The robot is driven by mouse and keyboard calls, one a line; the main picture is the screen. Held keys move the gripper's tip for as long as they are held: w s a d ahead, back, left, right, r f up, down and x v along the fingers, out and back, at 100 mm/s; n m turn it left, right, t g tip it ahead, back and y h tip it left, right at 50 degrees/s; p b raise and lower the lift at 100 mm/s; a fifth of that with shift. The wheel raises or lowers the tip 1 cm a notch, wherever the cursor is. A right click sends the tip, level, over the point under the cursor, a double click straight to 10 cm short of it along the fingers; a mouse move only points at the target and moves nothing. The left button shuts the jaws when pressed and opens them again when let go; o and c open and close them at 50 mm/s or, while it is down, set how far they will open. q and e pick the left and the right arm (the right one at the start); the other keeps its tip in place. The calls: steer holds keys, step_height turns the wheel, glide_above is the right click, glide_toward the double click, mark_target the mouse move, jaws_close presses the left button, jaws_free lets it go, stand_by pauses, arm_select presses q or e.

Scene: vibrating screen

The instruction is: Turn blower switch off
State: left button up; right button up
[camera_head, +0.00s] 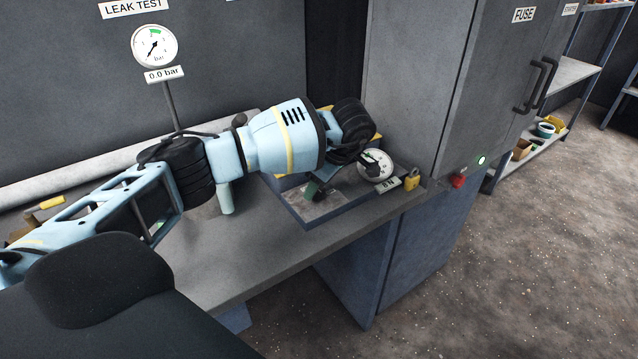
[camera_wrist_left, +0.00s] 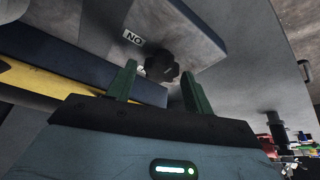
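The blower switch looks to be a black lobed knob (camera_wrist_left: 162,66) on a grey panel (camera_wrist_left: 205,35), seen in the left wrist view. A small white label (camera_wrist_left: 133,37) beside it reads ON upside down. My left gripper (camera_wrist_left: 159,70) is open, its two green fingers on either side of the knob in the picture. I see a gap on both sides and cannot tell how deep the knob sits between them. In the head view my left arm reaches over the bench to a low box, and a green finger (camera_head: 312,189) shows there; the arm partly hides the box. My right gripper is not in view.
A white round dial (camera_head: 376,165) and a yellow padlock (camera_head: 411,179) are right of the gripper. A grey cabinet (camera_head: 415,75) with a red button (camera_head: 458,181) stands behind. A pressure gauge (camera_head: 155,46) stands at the back left. The bench front (camera_head: 235,245) is clear.

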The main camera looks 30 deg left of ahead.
arm_select(q)
steer(key=shift+o, duration=0.9)
steer(key=v, duration=0.7)
steer(key=shift+r, duration=0.35)
steer(key=shift+d+f, duration=0.1)
steer(key=shift+d, duration=0.1)
